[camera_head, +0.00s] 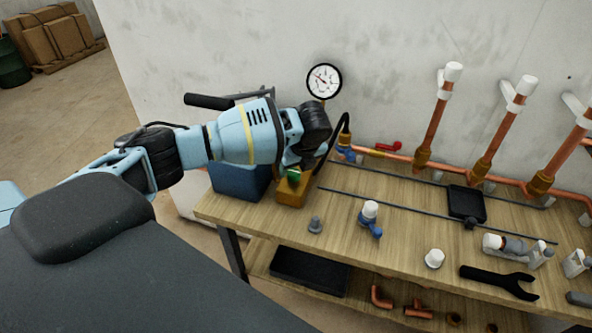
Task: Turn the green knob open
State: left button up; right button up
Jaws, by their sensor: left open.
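A small green knob (294,175) shows on top of a yellow-brown block (291,192) at the left back part of the wooden bench (330,200). My left arm reaches in from the left, and my left gripper (291,163) is open right above the green knob. The gripper partly hides the knob. I cannot tell whether the fingers touch it or are around it. The knob's turn angle is too small to read. My right gripper is not in view.
A dark blue box (240,181) stands left of the block. A pressure gauge (324,80) and copper pipes (432,128) with white caps are at the wall. A blue-handled valve (370,215), a black wrench (499,281) and a grey fitting (315,225) lie on the bench.

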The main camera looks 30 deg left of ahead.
pick_arm(q)
jog(key=shift+x, duration=1.35)
jog(key=shift+c, duration=0.4)
jog(key=c, duration=0.9)
